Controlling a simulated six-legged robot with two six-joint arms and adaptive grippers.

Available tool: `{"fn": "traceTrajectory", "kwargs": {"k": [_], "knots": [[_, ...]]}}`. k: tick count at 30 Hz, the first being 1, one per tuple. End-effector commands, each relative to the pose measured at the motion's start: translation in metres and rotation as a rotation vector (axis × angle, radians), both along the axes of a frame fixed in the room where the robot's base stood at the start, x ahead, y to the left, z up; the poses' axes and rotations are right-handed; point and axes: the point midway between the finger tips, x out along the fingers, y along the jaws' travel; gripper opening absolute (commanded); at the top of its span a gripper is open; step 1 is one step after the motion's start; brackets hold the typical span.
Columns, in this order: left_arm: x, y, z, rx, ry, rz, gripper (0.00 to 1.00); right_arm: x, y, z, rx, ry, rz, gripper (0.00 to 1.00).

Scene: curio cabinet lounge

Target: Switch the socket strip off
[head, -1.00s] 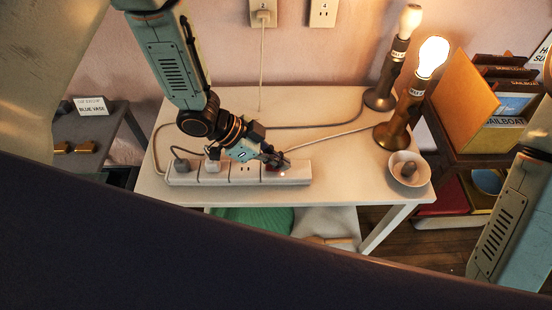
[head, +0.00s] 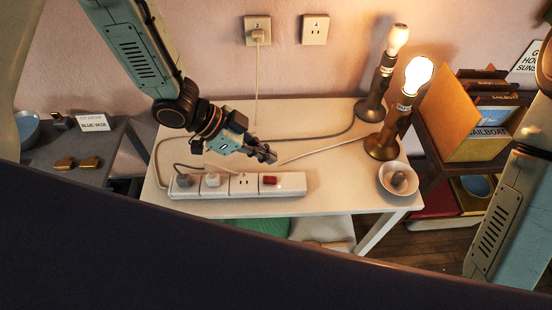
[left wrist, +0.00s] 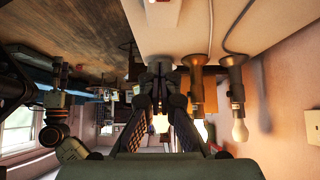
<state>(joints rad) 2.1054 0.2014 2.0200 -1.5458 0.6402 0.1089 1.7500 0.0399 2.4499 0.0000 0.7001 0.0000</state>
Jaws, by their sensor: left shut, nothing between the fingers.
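The white socket strip (head: 222,190) lies along the table's front edge. Its red switch (head: 269,181) is at the right end, uncovered; I cannot tell its rocker position. A dark plug (head: 183,180) and a white plug (head: 213,180) sit in its left sockets. My left gripper (head: 270,156) is shut and empty, above and behind the switch, apart from it. The strip's end also shows at the top of the left wrist view (left wrist: 160,14). The front lamp (head: 397,120) has a glowing bulb; the rear lamp (head: 379,85) looks unlit. My right gripper is out of view.
A white bowl (head: 388,185) stands at the table's right end, beside the lamps. Cables cross the white table (head: 318,150). A wall outlet (head: 257,31) holds a plug. A record crate (head: 450,115) stands to the right, a dark side table (head: 90,145) to the left.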

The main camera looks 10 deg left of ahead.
Motion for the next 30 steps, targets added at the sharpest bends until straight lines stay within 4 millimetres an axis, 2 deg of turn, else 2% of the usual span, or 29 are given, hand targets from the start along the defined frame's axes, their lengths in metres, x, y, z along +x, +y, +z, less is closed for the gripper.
{"fn": "traceTrajectory", "kwargs": {"k": [1, 3, 9, 30], "knots": [[0.000, 0.006, 0.012, -0.002, -0.003, 0.003, 0.00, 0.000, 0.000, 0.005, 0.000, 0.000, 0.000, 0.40], [-0.002, 0.011, 0.021, -0.002, -0.002, 0.003, 0.00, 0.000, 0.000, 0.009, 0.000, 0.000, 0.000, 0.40], [-0.006, 0.021, 0.035, -0.001, 0.000, 0.001, 0.00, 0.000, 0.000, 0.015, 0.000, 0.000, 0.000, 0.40], [-0.005, 0.022, 0.037, -0.003, -0.008, 0.000, 0.00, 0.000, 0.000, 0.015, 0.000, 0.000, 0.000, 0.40]]}}
